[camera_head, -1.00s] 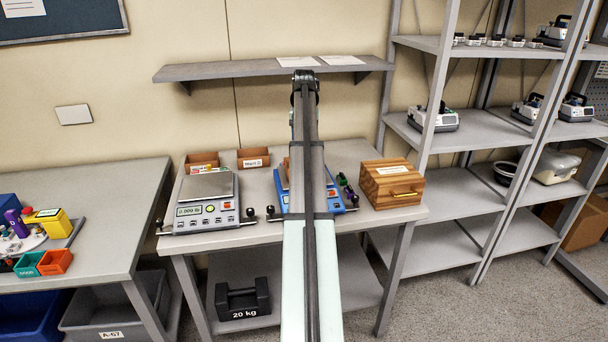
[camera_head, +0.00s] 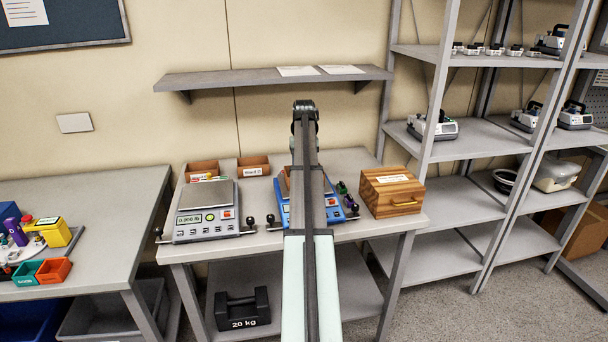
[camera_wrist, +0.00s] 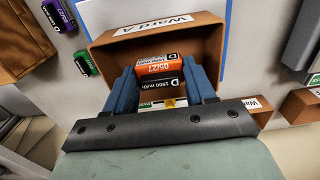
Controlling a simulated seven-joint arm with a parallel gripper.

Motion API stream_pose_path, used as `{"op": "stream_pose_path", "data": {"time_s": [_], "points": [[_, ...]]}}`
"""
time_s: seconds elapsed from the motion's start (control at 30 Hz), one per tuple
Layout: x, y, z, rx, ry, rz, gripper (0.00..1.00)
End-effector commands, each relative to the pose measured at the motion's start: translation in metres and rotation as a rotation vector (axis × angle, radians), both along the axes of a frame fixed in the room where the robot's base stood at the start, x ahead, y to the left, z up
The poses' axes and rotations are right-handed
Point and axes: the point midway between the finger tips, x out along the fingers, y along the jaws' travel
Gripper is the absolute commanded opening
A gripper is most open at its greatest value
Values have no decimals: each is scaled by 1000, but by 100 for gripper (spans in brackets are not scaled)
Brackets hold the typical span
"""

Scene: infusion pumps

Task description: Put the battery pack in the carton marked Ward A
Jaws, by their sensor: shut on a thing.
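In the wrist view my gripper (camera_wrist: 161,88) is shut on an orange-and-black battery pack (camera_wrist: 155,67), marked 05/27 and 1900 mAh, between its blue fingers. The pack and fingertips are at the mouth of the brown carton marked Ward A (camera_wrist: 205,40). I cannot tell whether the pack touches the carton's floor. Small green, white and yellow parts show below the pack, mostly hidden. In the head view my arm covers the gripper, the pack and most of the carton, which is at the blue scale (camera_head: 282,212).
A purple-ended pack (camera_wrist: 60,15) and a green-ended pack (camera_wrist: 84,63) lie beside the carton. The head view shows a white scale (camera_head: 205,225), two more small cartons (camera_head: 254,166) (camera_head: 202,169) behind it, and a wooden box (camera_head: 391,192) to the right. A wall shelf (camera_head: 230,77) hangs above.

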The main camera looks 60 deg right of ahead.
Motion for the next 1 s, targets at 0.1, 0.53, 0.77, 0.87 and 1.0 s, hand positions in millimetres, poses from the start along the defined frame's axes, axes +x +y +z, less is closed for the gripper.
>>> {"op": "stream_pose_path", "data": {"time_s": [0.1, 0.53, 0.77, 0.87, 1.0], "points": [[-1, 1, -12, 1, 1, 0, 21], [0, 0, -33, 0, 0, -1, 21], [0, 0, -36, 0, 0, -1, 59], [0, 0, -36, 0, 0, -1, 69], [0, 0, -36, 0, 0, -1, 80]]}}
